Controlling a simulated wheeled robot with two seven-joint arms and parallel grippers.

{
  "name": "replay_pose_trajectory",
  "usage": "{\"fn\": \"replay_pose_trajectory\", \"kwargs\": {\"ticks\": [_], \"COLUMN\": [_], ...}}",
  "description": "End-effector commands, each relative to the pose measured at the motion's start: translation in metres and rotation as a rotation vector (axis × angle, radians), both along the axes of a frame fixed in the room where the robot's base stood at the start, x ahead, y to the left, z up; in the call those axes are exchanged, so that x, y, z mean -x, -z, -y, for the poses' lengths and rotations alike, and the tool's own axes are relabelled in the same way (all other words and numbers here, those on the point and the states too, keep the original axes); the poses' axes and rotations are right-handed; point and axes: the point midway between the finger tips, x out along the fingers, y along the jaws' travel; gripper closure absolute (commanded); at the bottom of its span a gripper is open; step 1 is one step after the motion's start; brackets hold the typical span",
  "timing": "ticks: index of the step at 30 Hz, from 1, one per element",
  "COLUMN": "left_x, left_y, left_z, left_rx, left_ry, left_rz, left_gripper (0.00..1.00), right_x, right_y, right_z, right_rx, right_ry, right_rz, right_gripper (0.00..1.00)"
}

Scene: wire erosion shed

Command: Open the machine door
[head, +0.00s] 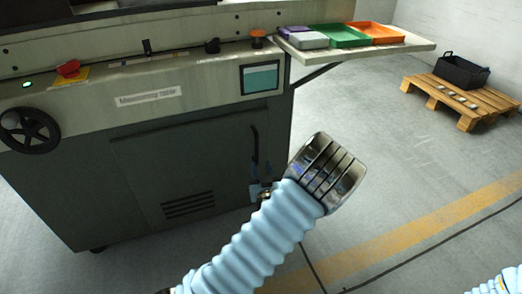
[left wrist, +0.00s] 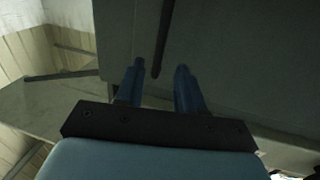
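The machine (head: 60,200) is a dark grey cabinet with a light top panel. Its door (head: 180,160) looks closed, flush with the front, with vent slots low down. A black vertical bar handle (head: 255,147) is at the door's right side. My left gripper (head: 257,189) is at the handle's lower end, partly hidden by my own wrist. In the left wrist view its two blue fingers (left wrist: 160,68) are apart. The handle (left wrist: 164,35) comes down between them in the picture, with no visible contact. I cannot tell the depth gap. My right gripper is not in view.
A side shelf (head: 415,42) with green (head: 340,36) and orange (head: 375,33) trays juts out at upper right. A red emergency button (head: 68,68) and a handwheel (head: 28,130) are at the left. A pallet (head: 465,98) with a black crate (head: 461,72) stands far right. The floor between is clear.

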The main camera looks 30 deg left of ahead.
Motion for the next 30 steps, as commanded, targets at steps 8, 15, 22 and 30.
{"fn": "replay_pose_trajectory", "kwargs": {"ticks": [8, 15, 22, 30], "left_x": [-0.051, -0.076, -0.080, -0.080], "left_y": [0.001, 0.001, 0.001, 0.001], "left_z": [-0.040, -0.060, -0.063, -0.063], "left_rx": [0.000, 0.001, 0.001, 0.002], "left_ry": [0.000, 0.001, 0.003, 0.002], "left_rz": [-0.002, -0.004, -0.006, -0.005], "left_gripper": [0.62, 0.62, 0.62, 0.84], "right_x": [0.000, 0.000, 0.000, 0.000], "right_y": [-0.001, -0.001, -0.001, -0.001], "right_z": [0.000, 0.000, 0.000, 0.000], "right_rx": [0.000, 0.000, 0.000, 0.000], "right_ry": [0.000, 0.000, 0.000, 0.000], "right_rz": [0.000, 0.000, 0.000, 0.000], "right_gripper": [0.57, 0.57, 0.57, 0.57]}}
